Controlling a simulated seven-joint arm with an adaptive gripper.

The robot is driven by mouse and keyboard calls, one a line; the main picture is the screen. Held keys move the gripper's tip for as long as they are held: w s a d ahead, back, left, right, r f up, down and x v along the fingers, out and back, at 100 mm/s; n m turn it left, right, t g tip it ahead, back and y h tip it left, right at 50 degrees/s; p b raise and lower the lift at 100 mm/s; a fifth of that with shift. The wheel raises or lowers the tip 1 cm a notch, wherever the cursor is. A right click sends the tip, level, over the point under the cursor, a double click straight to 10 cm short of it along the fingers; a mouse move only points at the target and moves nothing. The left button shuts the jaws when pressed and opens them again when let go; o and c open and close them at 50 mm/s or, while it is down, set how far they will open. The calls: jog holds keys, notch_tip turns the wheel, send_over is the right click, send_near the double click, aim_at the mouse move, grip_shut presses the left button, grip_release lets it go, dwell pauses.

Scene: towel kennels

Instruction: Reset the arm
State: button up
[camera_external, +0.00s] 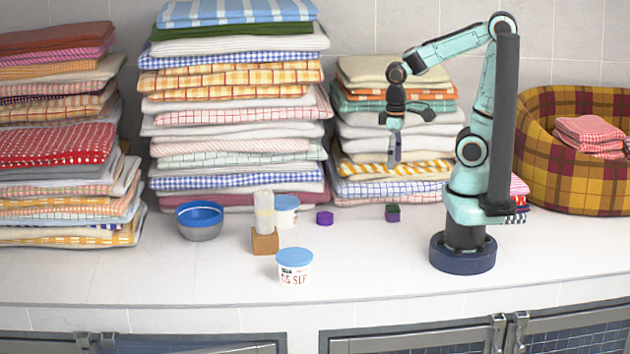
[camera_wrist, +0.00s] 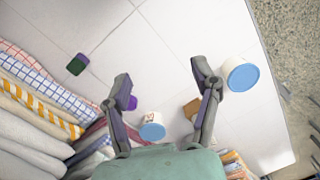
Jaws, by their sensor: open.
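My gripper (camera_external: 394,150) hangs in the air, pointing down in front of the middle-right towel stack. It is empty, with its two fingers (camera_wrist: 160,80) spread apart in the wrist view. In the external view, a dark green and purple block (camera_external: 392,213) lies on the counter below it; this block also shows at the upper left of the wrist view (camera_wrist: 77,64). A purple block (camera_external: 324,218) sits to its left, and in the wrist view it is partly behind the left finger (camera_wrist: 131,103).
Blue-lidded tubs stand at the front (camera_external: 294,268) and behind (camera_external: 286,212). A wooden block (camera_external: 265,242) with a clear container (camera_external: 264,212) and a blue bowl (camera_external: 200,222) are left. Tall towel stacks (camera_external: 235,120) line the wall. A plaid bed (camera_external: 560,170) is right. The front counter is mostly clear.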

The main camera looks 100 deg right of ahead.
jog(key=s+a+r+n, duration=0.2)
jog(key=s+a+n, duration=0.2)
jog(key=a+n, duration=0.1)
jog(key=shift+s+a+n, duration=0.35)
jog(key=shift+a+n, duration=0.05)
jog(key=shift+a, duration=0.15)
dwell(0.6)
